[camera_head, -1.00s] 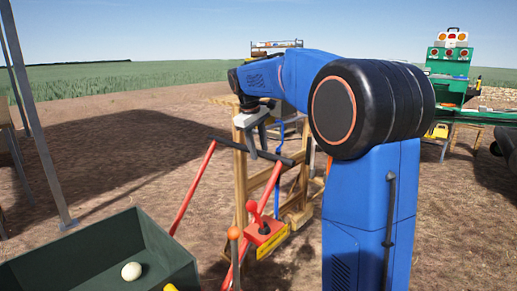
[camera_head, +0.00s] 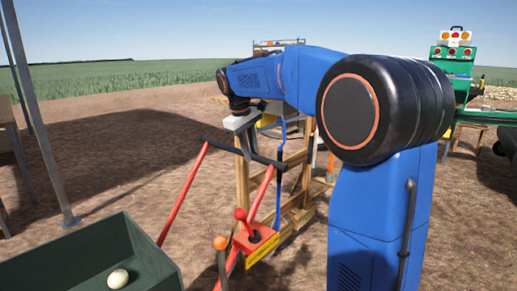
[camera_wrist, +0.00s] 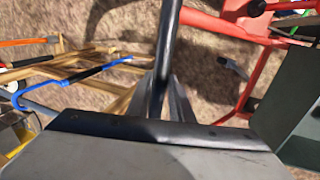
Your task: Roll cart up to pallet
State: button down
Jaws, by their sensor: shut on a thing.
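The cart shows as two red tubes (camera_head: 184,193) joined at the top by a black handle bar (camera_head: 268,159). My gripper (camera_head: 247,150) is shut on this handle bar. In the wrist view the black bar (camera_wrist: 170,40) runs up the picture from between my gripper's fingers (camera_wrist: 163,103), with a red frame (camera_wrist: 225,22) to its right. The cart's lower part and wheels are mostly hidden or out of frame. I cannot make out a pallet for certain.
A wooden frame (camera_head: 243,187) stands just behind the handle. A red lever box (camera_head: 256,238) and an orange-knobbed lever (camera_head: 220,243) are near the front. A dark green bin (camera_head: 60,252) holding a pale round thing (camera_head: 118,278) is at lower left. Bare ground lies at left.

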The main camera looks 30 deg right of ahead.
jog(key=s+a, duration=0.4)
jog(key=a, duration=0.6)
jog(key=s+a, duration=0.4)
jog(key=a, duration=0.7)
jog(key=s+a, duration=0.5)
jog(key=a, duration=0.6)
jog(key=shift+s+a, duration=0.1)
jog(key=c, duration=1.6)
grip_release()
jog(key=shift+a, duration=0.15)
jog(key=v, duration=1.7)
jog(key=shift+r, duration=0.2)
